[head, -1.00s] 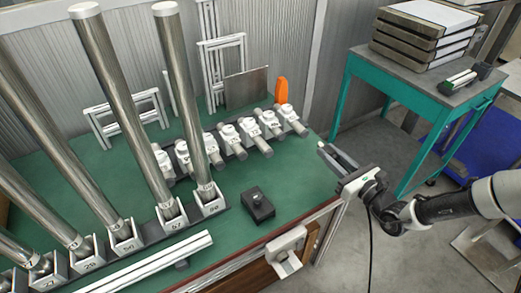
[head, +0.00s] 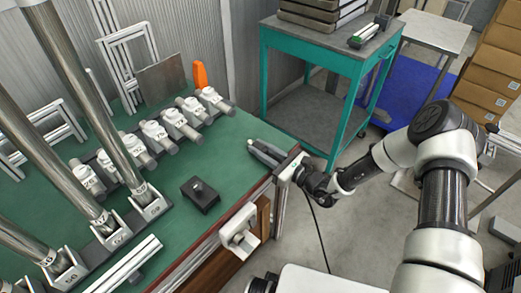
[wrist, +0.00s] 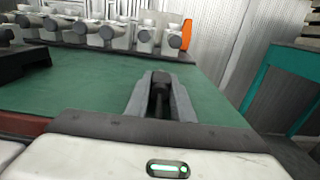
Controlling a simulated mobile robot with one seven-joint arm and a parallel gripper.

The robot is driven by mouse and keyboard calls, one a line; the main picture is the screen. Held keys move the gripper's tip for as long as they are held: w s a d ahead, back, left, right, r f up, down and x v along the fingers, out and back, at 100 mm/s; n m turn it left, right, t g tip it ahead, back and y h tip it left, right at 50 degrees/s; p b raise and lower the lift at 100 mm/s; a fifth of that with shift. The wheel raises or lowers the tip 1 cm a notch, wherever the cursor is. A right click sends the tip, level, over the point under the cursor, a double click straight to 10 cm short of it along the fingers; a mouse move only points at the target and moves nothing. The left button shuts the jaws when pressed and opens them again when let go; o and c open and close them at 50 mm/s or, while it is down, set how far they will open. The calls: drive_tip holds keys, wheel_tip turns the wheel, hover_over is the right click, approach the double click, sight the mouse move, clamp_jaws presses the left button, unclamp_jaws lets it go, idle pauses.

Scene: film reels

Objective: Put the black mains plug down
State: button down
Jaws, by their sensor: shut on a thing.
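My gripper (head: 262,150) is over the right corner of the green bench top (head: 236,150), pointing in over it. In the wrist view my gripper (wrist: 160,84) has its two grey fingers close together around a small dark thing, the black mains plug (wrist: 160,80). The fingers hide most of the plug, and its shape cannot be made out. In the head view the plug is too small or hidden to tell. I cannot tell whether it touches the bench.
A black box with a knob (head: 200,195) stands left of my gripper. Numbered white holders (head: 155,135) line the bench behind it, near an orange object (head: 199,75). A teal trolley (head: 330,62) stands beyond the bench's right side. Green surface around my gripper is clear.

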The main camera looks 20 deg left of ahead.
drive_tip(key=c, duration=2)
unclamp_jaws()
drive_tip(key=shift+f, duration=0.15)
drive_tip(key=o, duration=0.5)
drive_tip(key=shift+c, duration=0.2)
drive_tip(key=shift+d+r, duration=0.15)
drive_tip(key=shift+r, duration=0.1)
drive_tip(key=p+v, duration=0.1)
drive_tip(key=v, duration=1)
drive_tip(key=shift+s+d, duration=0.25)
drive_tip(key=shift+d, duration=0.05)
